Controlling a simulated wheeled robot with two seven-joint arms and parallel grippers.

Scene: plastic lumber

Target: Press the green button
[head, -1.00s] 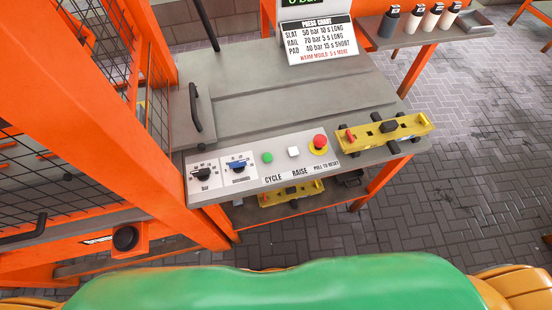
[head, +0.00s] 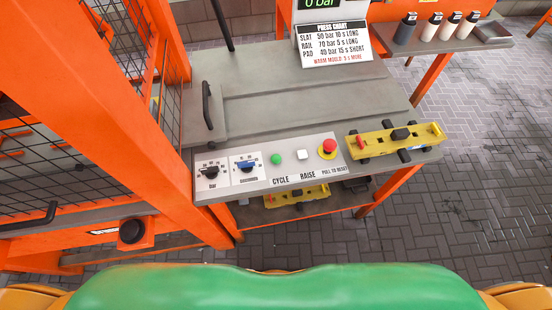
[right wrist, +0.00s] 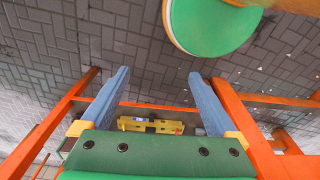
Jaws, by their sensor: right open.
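The green button (head: 277,159) sits on the grey control panel at the front of the press table, above the word CYCLE. A white button (head: 302,154) marked RAISE and a red mushroom button (head: 327,147) stand to its right. My right gripper (right wrist: 158,85) shows in the right wrist view, its two blue-grey fingers spread wide with nothing between them. It points toward the floor and a yellow tool on the low shelf. Neither gripper shows in the head view, and my left gripper is in no view.
Two dials (head: 246,166) lie left of the button. A yellow fixture (head: 395,139) rests on the table's right end. An orange mesh guard (head: 70,130) stands at left. A press chart (head: 335,43) and several bottles (head: 426,27) are at the back.

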